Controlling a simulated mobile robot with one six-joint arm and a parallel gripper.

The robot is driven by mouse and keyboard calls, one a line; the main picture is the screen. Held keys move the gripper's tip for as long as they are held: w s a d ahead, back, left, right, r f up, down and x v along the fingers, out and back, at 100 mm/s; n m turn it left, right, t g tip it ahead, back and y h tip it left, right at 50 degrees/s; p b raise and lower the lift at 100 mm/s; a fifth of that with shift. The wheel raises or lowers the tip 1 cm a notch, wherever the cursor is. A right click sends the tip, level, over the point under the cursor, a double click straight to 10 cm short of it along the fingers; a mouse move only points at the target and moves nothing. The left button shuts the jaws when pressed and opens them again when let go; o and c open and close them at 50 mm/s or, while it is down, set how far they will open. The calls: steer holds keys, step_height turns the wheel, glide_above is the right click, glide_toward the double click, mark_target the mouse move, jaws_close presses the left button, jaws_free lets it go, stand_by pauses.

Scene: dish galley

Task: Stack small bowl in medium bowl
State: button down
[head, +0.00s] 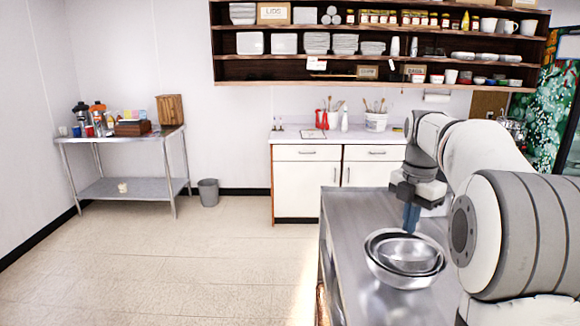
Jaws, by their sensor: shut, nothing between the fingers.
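A shiny metal small bowl (408,254) sits inside a larger metal bowl, the medium bowl (392,278), on the steel table (362,305) at the lower right. The small bowl looks a little tilted or off-centre in it. My gripper (411,221) points down at the far rim of the bowls, with its blue fingers shut and nothing between them. I cannot tell whether the fingertips touch the rim.
The steel table is bare to the left of the bowls. Behind it stands a white cabinet (308,185) with a red holder, a white bucket and utensils on top. Loaded shelves (375,55) hang above.

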steer(key=shift+f, duration=0.1)
steer(key=shift+f+b, duration=3.5)
steer(key=shift+f, duration=2.05)
steer(key=shift+s, duration=0.3)
steer(key=shift+w+p, duration=0.25)
steer(key=shift+p, duration=0.1)
steer(key=shift+w, duration=0.35)
steer(key=shift+s+d, duration=0.1)
steer(key=shift+s+d, duration=0.2)
steer(key=shift+d, duration=0.05)
